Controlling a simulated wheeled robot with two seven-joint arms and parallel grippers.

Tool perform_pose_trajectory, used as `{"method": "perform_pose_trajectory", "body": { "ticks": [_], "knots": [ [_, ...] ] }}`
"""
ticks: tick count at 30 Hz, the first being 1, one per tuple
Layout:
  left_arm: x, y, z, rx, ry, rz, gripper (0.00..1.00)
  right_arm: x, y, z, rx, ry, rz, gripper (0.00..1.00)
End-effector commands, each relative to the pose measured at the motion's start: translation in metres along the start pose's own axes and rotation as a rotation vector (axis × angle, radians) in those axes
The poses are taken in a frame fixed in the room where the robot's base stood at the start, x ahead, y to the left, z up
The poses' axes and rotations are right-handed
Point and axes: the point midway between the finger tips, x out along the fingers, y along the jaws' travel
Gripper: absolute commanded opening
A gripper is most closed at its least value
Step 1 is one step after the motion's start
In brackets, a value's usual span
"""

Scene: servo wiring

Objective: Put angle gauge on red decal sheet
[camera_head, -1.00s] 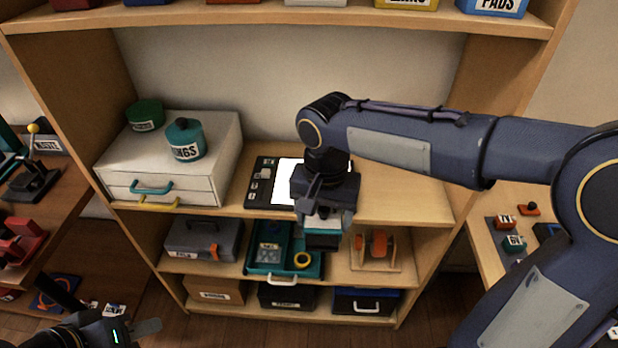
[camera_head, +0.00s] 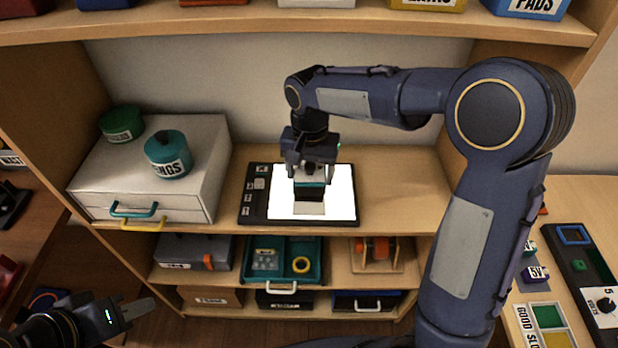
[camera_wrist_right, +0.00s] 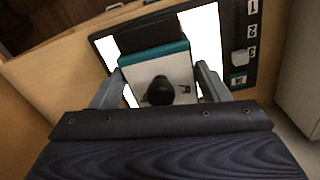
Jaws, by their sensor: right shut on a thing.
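My right gripper (camera_head: 311,176) is shut on a small block (camera_wrist_right: 160,75) with a white face, a teal band, a black knob and a dark far part. It may be the angle gauge; no label on it can be read. In the right wrist view a finger is on each side of it. The block is over the lit white pad; I cannot tell whether it touches. My left gripper (camera_head: 128,310) is at the lower left, away from the shelf, and its jaw opening is unclear. I cannot make out a red decal sheet.
The black-framed light pad (camera_head: 256,207) lies on the middle shelf. A white drawer box (camera_head: 205,150) with a green tin (camera_head: 121,125) and a teal tin (camera_head: 168,160) stands left of it. Shelf right of the pad is clear. A teal tray (camera_head: 313,250) is below.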

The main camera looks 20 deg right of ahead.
Motion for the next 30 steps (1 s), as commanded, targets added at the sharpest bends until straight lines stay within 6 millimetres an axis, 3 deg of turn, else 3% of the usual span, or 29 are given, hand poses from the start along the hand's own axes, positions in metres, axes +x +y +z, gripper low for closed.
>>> {"method": "perform_pose_trajectory", "body": {
  "ticks": [3, 7, 14, 21, 30],
  "knots": [
    [-0.003, 0.002, -0.002, 0.0, 0.0, 0.0, 0.33, 0.024, -0.004, -0.017, 0.0, -0.004, 0.004, 0.45],
    [-0.005, 0.002, -0.003, 0.0, 0.0, 0.0, 0.33, 0.04, -0.007, -0.03, -0.001, -0.003, 0.002, 0.45],
    [-0.006, 0.003, -0.003, 0.0, 0.0, 0.0, 0.33, 0.052, -0.01, -0.041, -0.001, -0.001, 0.0, 0.45],
    [-0.008, 0.004, -0.004, 0.0, 0.0, 0.0, 0.33, 0.085, -0.01, -0.044, -0.001, -0.002, 0.002, 0.45],
    [-0.007, 0.003, -0.003, 0.0, 0.0, 0.0, 0.33, 0.088, -0.011, -0.044, -0.001, 0.0, 0.0, 0.45]
  ]
}}
